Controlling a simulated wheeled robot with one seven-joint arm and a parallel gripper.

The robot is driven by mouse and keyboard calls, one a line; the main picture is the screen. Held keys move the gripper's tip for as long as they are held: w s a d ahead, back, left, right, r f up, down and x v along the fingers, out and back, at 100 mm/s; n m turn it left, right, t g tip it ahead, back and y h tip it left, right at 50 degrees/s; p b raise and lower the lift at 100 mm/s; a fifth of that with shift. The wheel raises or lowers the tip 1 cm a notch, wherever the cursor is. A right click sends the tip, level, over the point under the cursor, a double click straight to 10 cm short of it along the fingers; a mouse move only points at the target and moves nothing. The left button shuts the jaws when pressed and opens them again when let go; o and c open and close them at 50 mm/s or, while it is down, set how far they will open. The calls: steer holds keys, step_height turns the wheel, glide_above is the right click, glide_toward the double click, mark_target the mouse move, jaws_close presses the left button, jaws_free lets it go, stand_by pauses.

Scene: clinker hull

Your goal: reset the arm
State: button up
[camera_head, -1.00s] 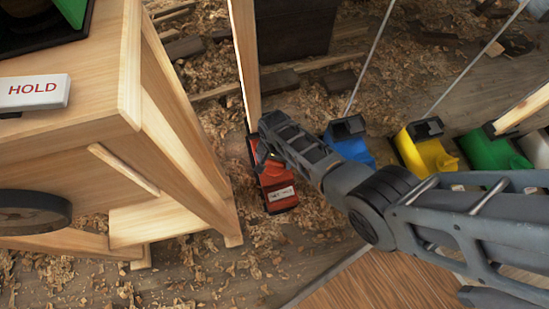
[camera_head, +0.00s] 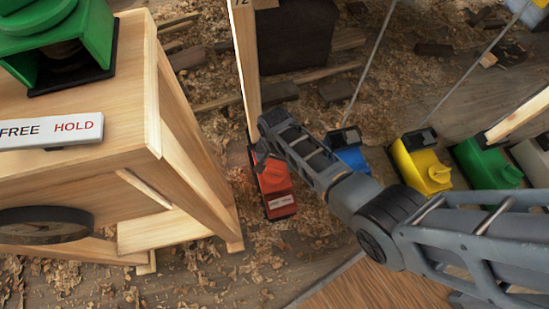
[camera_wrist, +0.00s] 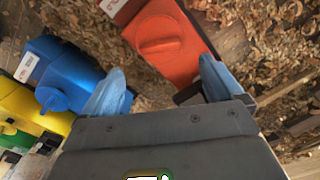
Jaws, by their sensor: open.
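My gripper (camera_wrist: 160,92) is open in the wrist view, with its two blue fingertips apart and nothing held between them. A red box with a round knob (camera_wrist: 166,42) lies just beyond the fingertips, nearer the right one. In the head view my arm reaches down toward this red box (camera_head: 276,190), which stands on the shavings-covered floor beside the wooden bench. The fingertips are hidden behind my arm in the head view.
A wooden bench (camera_head: 120,133) with a FREE/HOLD sign (camera_head: 50,131) and a green device (camera_head: 65,45) stands left. Blue (camera_head: 346,152), yellow (camera_head: 420,160) and green (camera_head: 486,162) boxes line the right. A wooden post (camera_head: 244,65) and thin rods rise near my arm.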

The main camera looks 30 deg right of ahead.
stand_by(0.3)
steer(key=s+n+t, duration=0.3)
steer(key=s+t, duration=0.2)
steer(key=s, duration=0.9)
steer(key=s+r+n+t, duration=0.3)
steer(key=s+r+t, duration=0.2)
steer(key=s+r, duration=0.8)
steer(key=s+r+n+t+p, duration=0.2)
steer(key=r+p, duration=0.9)
steer(key=r, duration=1.3)
steer(key=s+r+n+t+p, duration=0.1)
steer(key=s+r+p, duration=0.3)
steer(key=r+p, duration=0.7)
step_height(320, 180, up, 14)
steer(key=shift+s+r+n+t, duration=0.2)
steer(key=shift+n+t, duration=0.2)
steer(key=shift+t, duration=0.5)
steer(key=shift+f, duration=0.1)
